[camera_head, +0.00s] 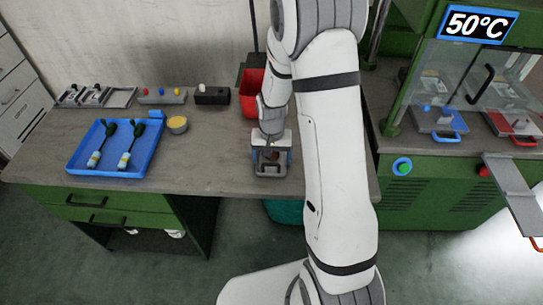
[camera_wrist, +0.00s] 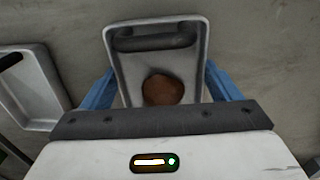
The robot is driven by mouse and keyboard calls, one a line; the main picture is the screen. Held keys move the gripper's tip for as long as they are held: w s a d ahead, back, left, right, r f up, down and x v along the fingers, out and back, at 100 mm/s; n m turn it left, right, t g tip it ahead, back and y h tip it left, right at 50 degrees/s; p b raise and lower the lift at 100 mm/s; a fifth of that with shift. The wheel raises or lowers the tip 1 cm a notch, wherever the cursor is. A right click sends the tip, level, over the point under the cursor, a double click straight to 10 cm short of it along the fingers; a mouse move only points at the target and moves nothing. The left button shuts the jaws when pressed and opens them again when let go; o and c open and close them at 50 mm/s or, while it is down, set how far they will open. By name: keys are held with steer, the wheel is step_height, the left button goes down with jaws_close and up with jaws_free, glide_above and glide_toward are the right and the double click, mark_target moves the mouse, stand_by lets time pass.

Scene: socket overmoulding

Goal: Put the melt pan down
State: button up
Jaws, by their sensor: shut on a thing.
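The melt pan (camera_wrist: 155,60) is a small grey rectangular tray with a dark bar at its far end and a round brown lump inside. In the wrist view, my gripper (camera_wrist: 158,88) has its blue fingers shut on the pan's two sides. In the head view, my gripper (camera_head: 271,155) and the melt pan (camera_head: 270,170) are at the front part of the grey workbench (camera_head: 215,170). The pan looks level. I cannot tell whether its underside touches the bench. My wrist housing hides its near end.
A blue tray (camera_head: 147,162) with two green-topped tools lies left. Behind are a yellow-filled dish (camera_head: 177,124), a black block (camera_head: 211,95) and a red bin (camera_head: 249,92). Another grey tray (camera_wrist: 35,85) lies left in the wrist view. A green machine (camera_head: 440,165) stands right.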

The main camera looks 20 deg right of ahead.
steer(key=shift+f, duration=0.2)
steer(key=o, duration=1)
steer(key=shift+r, duration=0.1)
steer(key=shift+c, duration=0.2)
steer(key=shift+r, duration=0.1)
step_height(320, 180, up, 12)
steer(key=s+r+n+t, duration=0.1)
steer(key=s+r, duration=0.4)
steer(key=s, duration=0.4)
steer(key=s+r+n+t, duration=0.1)
steer(key=s+r+n, duration=0.1)
steer(key=s+r, duration=0.4)
steer(key=s, duration=0.4)
steer(key=shift+s+r+n+t, duration=0.2)
steer(key=shift+n+t, duration=0.1)
steer(key=shift+t, duration=0.1)
steer(key=shift+a, duration=0.1)
